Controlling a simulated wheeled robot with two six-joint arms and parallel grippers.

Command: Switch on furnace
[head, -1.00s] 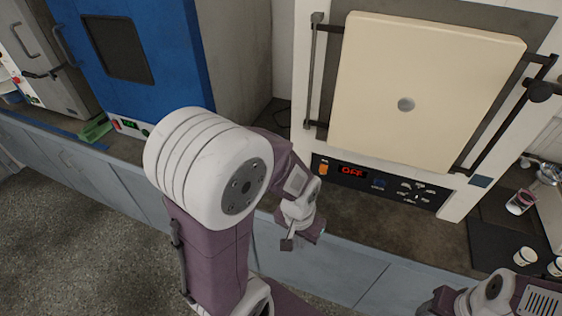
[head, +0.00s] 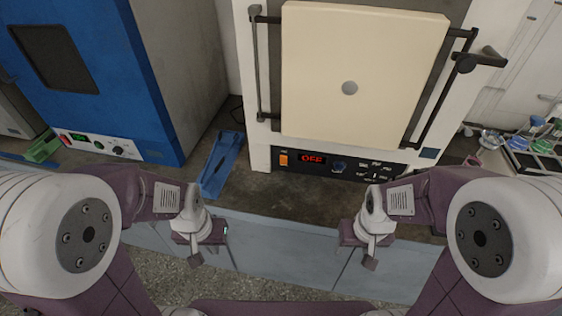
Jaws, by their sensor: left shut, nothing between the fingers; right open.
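The furnace (head: 262,140) is a white cabinet with a cream door (head: 362,75), which is closed. Its black control panel (head: 338,165) runs below the door. An orange switch (head: 284,160) sits at the panel's left end, beside a red display (head: 313,159) reading OFF. A knob and several small buttons are to the right of the display. My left gripper (head: 197,257) is shut and empty, in front of the counter and below left of the switch. My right gripper (head: 370,260) hangs in front of the counter, below the panel's right part; its finger gap is hard to see. Neither touches the furnace.
A blue oven (head: 85,60) with a lit green display stands at the left. A blue tray-like object (head: 222,163) lies on the counter between it and the furnace. Flasks and a rack (head: 535,160) are at the right. The counter before the panel is clear.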

